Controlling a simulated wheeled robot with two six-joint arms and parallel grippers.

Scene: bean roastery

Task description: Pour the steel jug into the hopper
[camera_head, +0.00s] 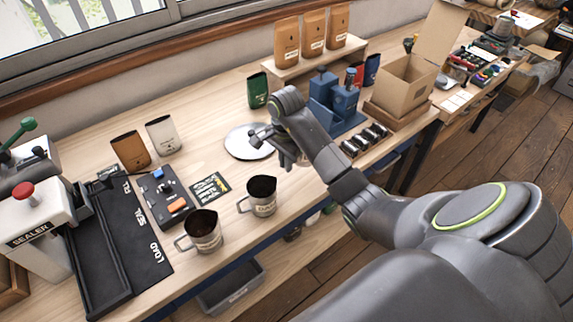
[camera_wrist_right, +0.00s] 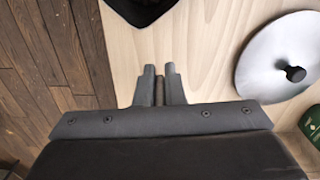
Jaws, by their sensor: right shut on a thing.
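Two steel jugs with dark contents stand upright near the front table edge: a nearer jug (camera_head: 205,242) and a farther jug (camera_head: 263,208). Both handles face left. My right gripper (camera_head: 283,156) is beyond the farther jug, apart from both and right of a round lid. In the right wrist view its fingers (camera_wrist_right: 160,72) are close together around something thin and dark, too hidden to name. A cropped black shape (camera_wrist_right: 140,8) lies beyond the fingertips; I cannot tell what it is. I cannot make out a hopper. My left gripper is out of view.
A sealer (camera_head: 40,225) and black mat (camera_head: 120,245) stand left. Blue equipment (camera_head: 343,103) and an open box (camera_head: 405,85) stand right.

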